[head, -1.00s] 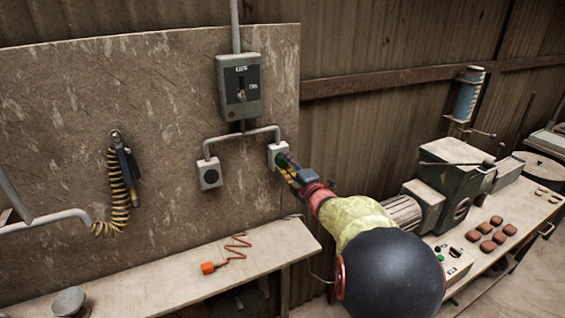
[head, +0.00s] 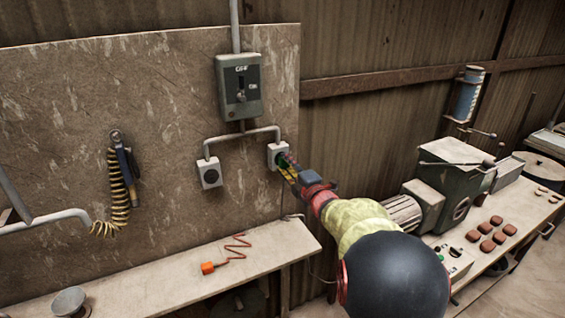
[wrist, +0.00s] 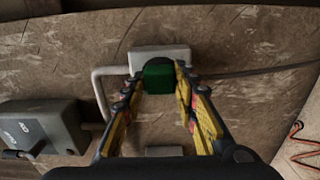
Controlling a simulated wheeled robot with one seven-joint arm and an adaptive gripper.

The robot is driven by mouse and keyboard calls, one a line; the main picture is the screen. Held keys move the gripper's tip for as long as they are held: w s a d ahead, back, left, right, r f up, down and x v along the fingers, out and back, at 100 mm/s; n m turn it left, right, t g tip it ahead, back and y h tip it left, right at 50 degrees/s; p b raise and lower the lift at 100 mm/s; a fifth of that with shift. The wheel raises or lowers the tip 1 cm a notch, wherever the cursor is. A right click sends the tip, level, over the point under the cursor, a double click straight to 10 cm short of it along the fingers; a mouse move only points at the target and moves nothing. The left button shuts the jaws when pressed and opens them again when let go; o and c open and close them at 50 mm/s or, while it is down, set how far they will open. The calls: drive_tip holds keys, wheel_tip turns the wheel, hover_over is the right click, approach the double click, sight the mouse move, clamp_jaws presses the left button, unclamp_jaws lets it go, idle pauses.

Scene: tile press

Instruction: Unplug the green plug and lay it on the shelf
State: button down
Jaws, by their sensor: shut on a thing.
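The green plug (wrist: 159,79) sits at the front of a pale socket box (wrist: 160,57) in the wrist view. My gripper (wrist: 162,84) has its yellow-and-black fingers on either side of the plug and is shut on it. In the head view the plug (head: 282,160) shows only as a small green patch at the right-hand socket (head: 276,149). My gripper (head: 288,170) hides most of it there. I cannot tell how deep the plug is seated. The shelf (head: 150,282) is the pale board at the lower left, below the wall panel.
A second socket (head: 209,173) is to the left. A switch box (head: 239,86) hangs above. A yellow coiled hose (head: 115,190) hangs at the left. A machine (head: 447,170) stands right.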

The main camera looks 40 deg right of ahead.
sight(286, 164)
drive_tip(key=shift+v, duration=2.45)
